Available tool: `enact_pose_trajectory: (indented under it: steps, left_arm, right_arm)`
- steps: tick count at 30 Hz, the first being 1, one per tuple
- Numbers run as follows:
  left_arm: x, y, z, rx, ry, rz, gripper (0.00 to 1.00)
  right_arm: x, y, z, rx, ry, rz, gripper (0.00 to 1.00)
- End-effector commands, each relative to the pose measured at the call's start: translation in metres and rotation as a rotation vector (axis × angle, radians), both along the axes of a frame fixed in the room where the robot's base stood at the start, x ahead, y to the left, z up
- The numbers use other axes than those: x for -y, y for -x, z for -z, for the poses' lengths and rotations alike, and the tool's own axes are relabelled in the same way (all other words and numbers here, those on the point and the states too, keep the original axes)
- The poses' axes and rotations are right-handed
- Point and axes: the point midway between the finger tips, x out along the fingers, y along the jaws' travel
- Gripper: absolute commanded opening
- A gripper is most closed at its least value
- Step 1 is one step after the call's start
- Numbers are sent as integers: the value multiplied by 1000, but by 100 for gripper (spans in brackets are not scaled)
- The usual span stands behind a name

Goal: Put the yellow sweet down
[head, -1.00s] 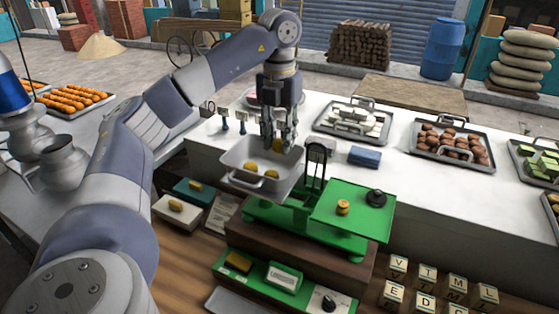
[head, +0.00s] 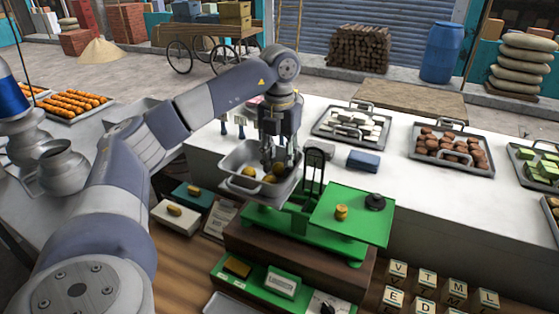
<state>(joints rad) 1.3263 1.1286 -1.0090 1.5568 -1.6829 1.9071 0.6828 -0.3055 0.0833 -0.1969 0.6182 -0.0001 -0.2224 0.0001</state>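My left gripper (head: 279,166) points down into the metal pan (head: 238,187) of the green scale (head: 335,228). A yellow sweet (head: 280,168) sits between its fingers, partly hidden by them; the fingers appear closed on it, low in the pan. Two other yellow sweets lie in the pan, one at the left (head: 249,171) and one close to the gripper (head: 270,179). The scale's flat green plate (head: 365,215) holds a brass weight (head: 341,212) and a dark weight (head: 375,201). My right gripper is not in view.
Trays of white sweets (head: 320,125), brown sweets (head: 420,155) and green sweets (head: 525,165) stand on the white counter behind. Lettered cubes (head: 427,278) sit at the front right. A blue block (head: 364,158) lies behind the scale.

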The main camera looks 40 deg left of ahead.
Motion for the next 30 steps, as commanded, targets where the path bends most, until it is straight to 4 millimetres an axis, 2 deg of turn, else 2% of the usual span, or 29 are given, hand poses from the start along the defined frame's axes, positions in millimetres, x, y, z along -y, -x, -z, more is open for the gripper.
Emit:
enact_pose_trajectory:
  steps: [8, 13, 17, 18, 24, 30]
  left_arm:
    - [0, 0, -1, 0, 0, 0, 36]
    - [0, -1, -12, 3, 1, 0, 36]
    - [1, -1, -35, 6, 2, 1, 36]
    - [0, -1, -46, 5, -1, 0, 36]
    - [0, -1, -82, 4, 0, -1, 36]
    - [0, -1, -108, 2, -1, 0, 36]
  right_arm:
    - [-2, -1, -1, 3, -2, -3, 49]
    - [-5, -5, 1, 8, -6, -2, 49]
    - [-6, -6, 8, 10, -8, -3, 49]
    - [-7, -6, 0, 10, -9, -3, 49]
    - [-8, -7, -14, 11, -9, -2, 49]
    - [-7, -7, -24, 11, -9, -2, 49]
